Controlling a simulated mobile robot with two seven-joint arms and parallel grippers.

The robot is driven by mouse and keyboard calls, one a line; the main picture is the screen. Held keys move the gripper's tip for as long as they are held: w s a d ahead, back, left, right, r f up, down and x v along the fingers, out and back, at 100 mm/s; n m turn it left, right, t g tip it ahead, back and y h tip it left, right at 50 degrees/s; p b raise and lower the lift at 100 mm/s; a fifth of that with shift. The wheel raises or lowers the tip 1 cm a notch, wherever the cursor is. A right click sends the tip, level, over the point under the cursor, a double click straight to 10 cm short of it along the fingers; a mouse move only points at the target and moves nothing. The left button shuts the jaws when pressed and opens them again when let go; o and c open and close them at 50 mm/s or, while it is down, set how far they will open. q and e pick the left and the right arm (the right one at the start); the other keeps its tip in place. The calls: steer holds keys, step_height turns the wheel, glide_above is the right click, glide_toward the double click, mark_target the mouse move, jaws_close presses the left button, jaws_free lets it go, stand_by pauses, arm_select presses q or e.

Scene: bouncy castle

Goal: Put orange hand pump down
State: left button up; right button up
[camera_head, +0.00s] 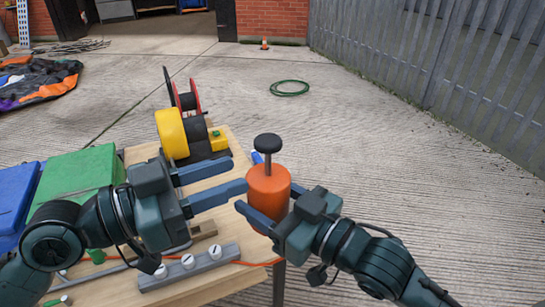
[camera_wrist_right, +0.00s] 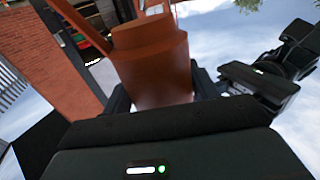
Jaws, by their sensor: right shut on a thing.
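The orange hand pump (camera_head: 268,190) is an upright orange cylinder with a black knob on a thin rod. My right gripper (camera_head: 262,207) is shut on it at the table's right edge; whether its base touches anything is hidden. The pump body also fills the middle of the right wrist view (camera_wrist_right: 153,65), between the fingers. My left gripper (camera_head: 228,180) is open and empty, its two fingers pointing right toward the pump with a small gap. The wooden table (camera_head: 215,268) lies below both grippers.
A yellow-and-black machine with a reel (camera_head: 172,134) stands at the table's back. A grey bar with white knobs (camera_head: 190,268) lies at the front. Green (camera_head: 82,172) and blue (camera_head: 15,190) boxes are at left. Concrete floor on the right is clear, with a green hose coil (camera_head: 290,88) farther back.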

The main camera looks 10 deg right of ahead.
mark_target(266, 163)
arm_select(q)
steer(key=x, duration=0.9)
steer(key=shift+d, duration=0.25)
arm_select(e)
steer(key=shift+r, duration=0.1)
arm_select(q)
jaws_close()
arm_select(e)
steer(key=o, duration=1.4)
steer(key=shift+c, duration=0.2)
